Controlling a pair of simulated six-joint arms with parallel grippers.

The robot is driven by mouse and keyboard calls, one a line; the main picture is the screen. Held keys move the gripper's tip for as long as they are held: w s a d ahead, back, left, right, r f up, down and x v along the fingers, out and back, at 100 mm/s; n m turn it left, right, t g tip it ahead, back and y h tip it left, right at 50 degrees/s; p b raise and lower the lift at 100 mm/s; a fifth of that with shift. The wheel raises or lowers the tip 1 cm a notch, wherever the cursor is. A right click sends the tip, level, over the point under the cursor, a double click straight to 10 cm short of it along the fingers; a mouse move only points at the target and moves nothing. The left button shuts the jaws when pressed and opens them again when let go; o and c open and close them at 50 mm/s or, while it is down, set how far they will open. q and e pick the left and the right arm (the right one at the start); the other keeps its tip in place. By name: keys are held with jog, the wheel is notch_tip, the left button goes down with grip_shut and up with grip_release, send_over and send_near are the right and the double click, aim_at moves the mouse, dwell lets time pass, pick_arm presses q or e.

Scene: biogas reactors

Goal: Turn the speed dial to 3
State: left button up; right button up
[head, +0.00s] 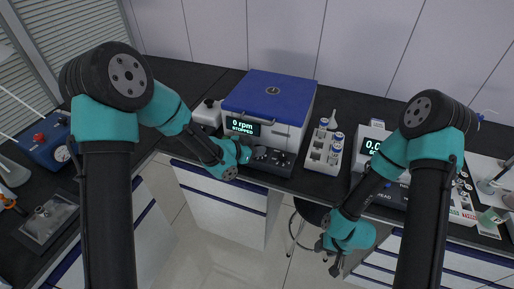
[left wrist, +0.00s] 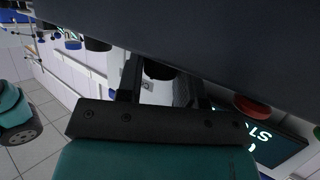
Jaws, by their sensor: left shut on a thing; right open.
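The centrifuge (head: 270,95) has a blue lid and a display (head: 243,126) that reads "0 rpm STOPPED". Its dark control strip (head: 282,160) runs along the front. My left gripper (head: 258,153) is at this strip, just below the display. In the left wrist view its fingers (left wrist: 160,85) are shut around a dark round dial (left wrist: 158,70). The dial's pointer and scale are mostly hidden, so its setting cannot be read. My right gripper (head: 332,265) is open and empty, hanging low in front of the bench.
A white tube rack (head: 323,152) with several vials stands right of the centrifuge. Another instrument with a display (head: 372,145) stands beyond it. In the left wrist view a red button (left wrist: 250,107) lies close to my left fingers, and another black knob (left wrist: 97,44) is farther left.

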pick_arm(q)
jog(key=o, duration=0.9)
jog(key=v, duration=1.7)
jog(key=shift+a+r, duration=0.15)
jog(key=shift+a, duration=0.05)
